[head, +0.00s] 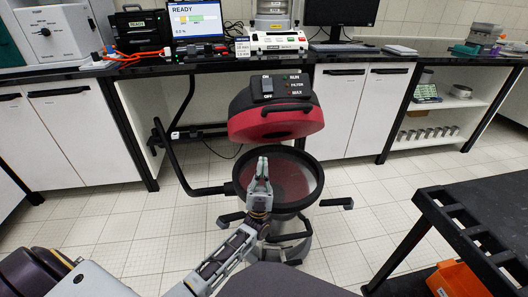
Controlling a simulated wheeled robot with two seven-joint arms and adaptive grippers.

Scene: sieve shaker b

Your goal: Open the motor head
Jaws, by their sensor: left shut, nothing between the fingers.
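The red and black motor head (277,122) of a vacuum stands tilted up behind its round drum (312,181), in the middle of the head view. Its top panel carries a switch marked ON and OFF and small lights labelled RUN, FILTER and MAX. The drum's black rim is uncovered, and its reddish grey inside shows. My left gripper (261,168) is shut and empty, fingers pointing up, in front of the drum opening and below the motor head. It hides part of the drum's rim and inside. My right gripper is not in view.
A bent black push handle (178,165) sticks out left of the drum. Castered feet (336,203) spread around its base. A black cart (480,215) with an orange bin (458,279) stands at right. A lab bench (205,62) with cabinets runs behind. Tiled floor is clear at left.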

